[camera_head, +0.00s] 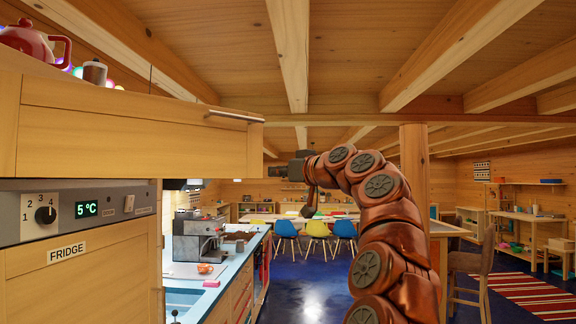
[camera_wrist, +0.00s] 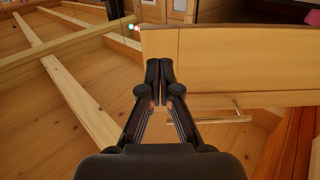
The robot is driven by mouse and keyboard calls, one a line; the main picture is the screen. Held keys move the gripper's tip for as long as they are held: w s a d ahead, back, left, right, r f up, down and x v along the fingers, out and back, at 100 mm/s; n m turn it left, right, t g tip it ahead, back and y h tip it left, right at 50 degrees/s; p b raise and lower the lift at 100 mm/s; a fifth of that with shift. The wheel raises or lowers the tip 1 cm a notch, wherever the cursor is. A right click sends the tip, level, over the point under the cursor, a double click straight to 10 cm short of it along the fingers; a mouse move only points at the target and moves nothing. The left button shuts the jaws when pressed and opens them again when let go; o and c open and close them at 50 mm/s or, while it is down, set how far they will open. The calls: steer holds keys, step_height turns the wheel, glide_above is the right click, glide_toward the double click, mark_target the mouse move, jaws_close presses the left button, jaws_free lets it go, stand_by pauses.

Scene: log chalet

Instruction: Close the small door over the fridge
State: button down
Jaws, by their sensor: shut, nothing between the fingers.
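The small wooden door (camera_head: 120,140) over the fridge (camera_head: 85,275) is at the left in the head view. It reaches well to the right of the fridge front and looks swung open. Its metal bar handle (camera_head: 235,116) is near the far right end. My gripper (camera_head: 274,171) is just right of that end, with empty fingers. In the wrist view the two black fingertips (camera_wrist: 160,72) are together, in front of the wooden door panel (camera_wrist: 235,62). The handle (camera_wrist: 228,116) is to their right, apart from the fingers. I cannot tell whether the fingertips touch the panel.
A red teapot (camera_head: 32,40) and a small jar (camera_head: 95,72) stand above the door. A blue counter with a coffee machine (camera_head: 197,236) is below, beyond the fridge. A wooden post (camera_head: 414,165) stands behind my arm. Chairs and a table are further back, with open floor before them.

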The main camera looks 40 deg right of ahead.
mark_target(256, 172)
steer(key=w+p, duration=0.1)
steer(key=w, duration=0.3)
steer(key=w+p, duration=0.1)
steer(key=w, duration=0.1)
steer(key=shift+w+a+p, duration=0.25)
steer(key=shift+a+p, duration=0.1)
steer(key=shift+d, duration=0.15)
